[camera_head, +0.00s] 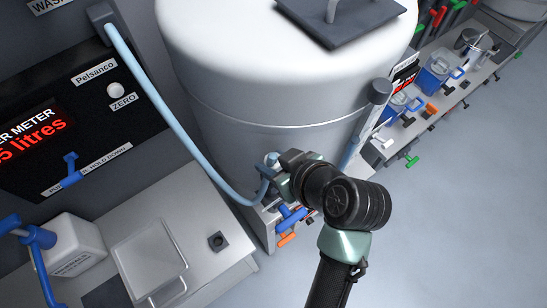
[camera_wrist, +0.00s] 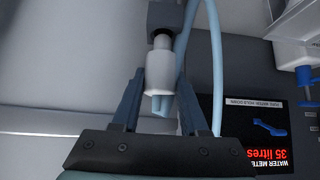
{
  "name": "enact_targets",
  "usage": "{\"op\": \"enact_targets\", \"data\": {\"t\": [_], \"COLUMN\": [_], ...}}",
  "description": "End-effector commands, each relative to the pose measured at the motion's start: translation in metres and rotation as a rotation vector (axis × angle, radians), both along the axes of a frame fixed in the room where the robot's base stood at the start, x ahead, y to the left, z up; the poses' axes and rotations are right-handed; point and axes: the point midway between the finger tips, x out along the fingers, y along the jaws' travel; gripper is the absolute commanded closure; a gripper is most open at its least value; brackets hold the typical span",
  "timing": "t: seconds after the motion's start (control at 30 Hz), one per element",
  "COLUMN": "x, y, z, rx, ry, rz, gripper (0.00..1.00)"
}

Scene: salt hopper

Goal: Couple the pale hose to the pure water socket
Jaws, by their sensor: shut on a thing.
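The pale blue hose (camera_head: 150,95) hangs in a loop from a fitting at the upper left, down past the white tank, and up to my gripper (camera_head: 277,170). In the wrist view my gripper (camera_wrist: 160,82) is shut on the white coupling (camera_wrist: 159,74) at the hose's end. The hose (camera_wrist: 216,65) loops beside it. The coupling lines up with a metal spigot on a dark grey socket (camera_wrist: 165,13) and appears to meet it; I cannot tell whether it is fully seated. No socket label is readable. In the head view my wrist hides most of the joint.
The white tank (camera_head: 260,85) stands right behind my gripper. Blue (camera_head: 291,215) and orange (camera_head: 287,239) valve handles are close below it. A water meter panel (camera_head: 60,130) reading litres is at the left, above a grey bench (camera_head: 205,255). Open floor lies at the right.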

Motion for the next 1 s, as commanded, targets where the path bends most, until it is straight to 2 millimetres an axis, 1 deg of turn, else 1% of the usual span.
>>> {"op": "enact_targets", "data": {"t": [1.0], "x": [0.000], "y": [0.000], "z": [-0.021], "rx": [0.001], "ry": [-0.001], "rz": [0.000], "gripper": [1.00]}}
